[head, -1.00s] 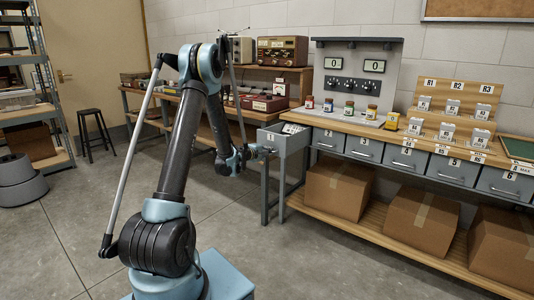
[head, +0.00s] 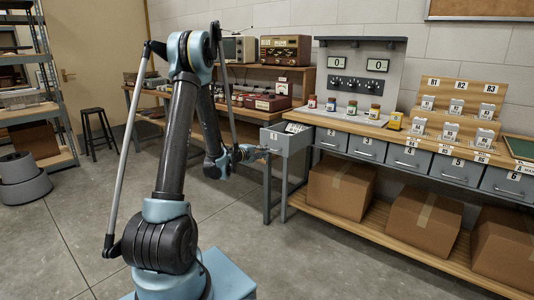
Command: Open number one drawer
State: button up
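The grey number one drawer (head: 289,141) is pulled out from the left end of the workbench. Its front carries a white label "1" and its open top shows small pale items inside. My gripper (head: 262,153) is at the lower part of that drawer front, at handle height. The fingers are too small to tell whether they are open or shut, or touching the handle. The drawer's handle is largely hidden by the gripper.
Drawers 2 (head: 331,139) to 6 along the bench (head: 350,125) are closed. Cardboard boxes (head: 341,188) sit on the lower shelf. A black stool (head: 97,130) and a shelving rack (head: 38,100) stand at left. The floor in front is clear.

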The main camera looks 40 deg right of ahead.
jog(key=v, duration=0.3)
jog(key=shift+a, duration=0.4)
jog(key=shift+r, duration=0.1)
